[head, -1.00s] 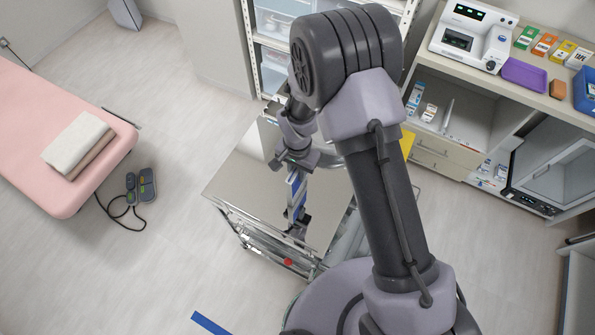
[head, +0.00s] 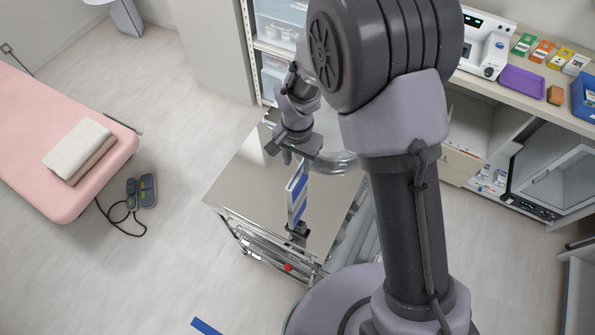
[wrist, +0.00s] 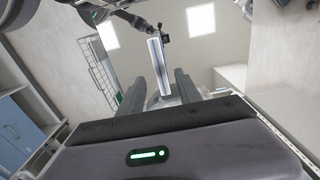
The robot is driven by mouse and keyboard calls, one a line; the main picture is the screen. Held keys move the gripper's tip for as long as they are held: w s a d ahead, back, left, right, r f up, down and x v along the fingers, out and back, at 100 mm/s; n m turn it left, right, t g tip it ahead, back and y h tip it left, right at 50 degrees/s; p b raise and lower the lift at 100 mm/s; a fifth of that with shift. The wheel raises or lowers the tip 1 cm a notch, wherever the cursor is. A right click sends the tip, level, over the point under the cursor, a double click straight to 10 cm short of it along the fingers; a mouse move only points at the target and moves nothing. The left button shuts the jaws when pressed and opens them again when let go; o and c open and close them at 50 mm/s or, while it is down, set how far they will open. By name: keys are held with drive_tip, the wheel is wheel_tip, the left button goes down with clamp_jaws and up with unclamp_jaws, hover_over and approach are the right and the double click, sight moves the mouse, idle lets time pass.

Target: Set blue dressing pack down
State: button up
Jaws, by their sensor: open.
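The blue dressing pack (head: 297,181), a narrow blue-and-white box, stands upright on the shiny steel trolley top (head: 250,180). Its mirror image shows just below it in the head view. My gripper (head: 289,158) is above the pack, open and apart from it. In the wrist view the pack (wrist: 161,82) appears between and beyond the two spread fingers (wrist: 159,76), and nothing is held. The pack's base and its reflection are hard to tell apart there.
A clear round bowl (head: 343,162) sits on the trolley behind and right of the pack, partly hidden by my arm. The trolley's left part is clear. Shelving with bins (head: 280,25) stands behind, and a pink couch (head: 60,140) is at left.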

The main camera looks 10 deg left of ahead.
wheel_tip(320, 180, up, 2)
drive_tip(key=shift+r, duration=0.1)
drive_tip(key=s+d+r+t+y, duration=0.1)
drive_tip(key=d+r, duration=0.4)
drive_tip(key=r, duration=0.4)
drive_tip(key=s+d+r+t, duration=0.1)
drive_tip(key=s+d+r, duration=0.1)
drive_tip(key=d+r, duration=0.5)
drive_tip(key=s+d+r+t+y, duration=0.1)
drive_tip(key=s+d+r+t, duration=0.2)
drive_tip(key=s+r, duration=0.7)
drive_tip(key=s+d, duration=0.1)
drive_tip(key=s, duration=0.2)
drive_tip(key=shift+d+m+t, duration=0.3)
drive_tip(key=shift+d+t, duration=0.1)
drive_tip(key=shift+r, duration=0.1)
